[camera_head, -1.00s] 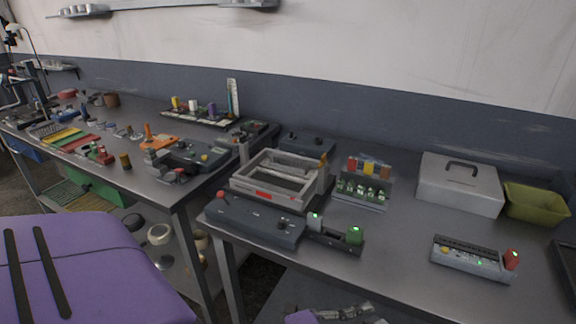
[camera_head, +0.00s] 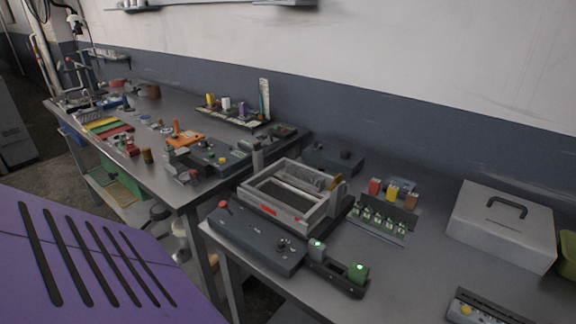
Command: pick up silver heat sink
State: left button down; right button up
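I cannot pick out the silver heat sink with certainty. A small grey ribbed piece (camera_head: 84,116) lies at the far left end of the left table (camera_head: 150,190), too small to identify. A grey, finned-looking part (camera_head: 312,177) also shows at the back of the pale open frame (camera_head: 290,222) on the right table, but I cannot tell what it is. Neither of my grippers is in view.
The right table (camera_head: 385,272) also holds a dark control box (camera_head: 255,242) with a red knob, a rack of green-based parts (camera_head: 385,222) and a grey lidded case (camera_head: 505,235). An orange tool (camera_head: 187,137) and coloured strips (camera_head: 103,127) lie on the left table.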

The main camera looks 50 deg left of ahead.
aim_at(296, 174)
jog(key=u, duration=1.35)
jog(key=j+z, duration=0.3)
jog(key=k+j+z, duration=0.25)
jog(key=j, duration=0.2)
jog(key=j+z, duration=0.3)
jog(key=j, duration=0.1)
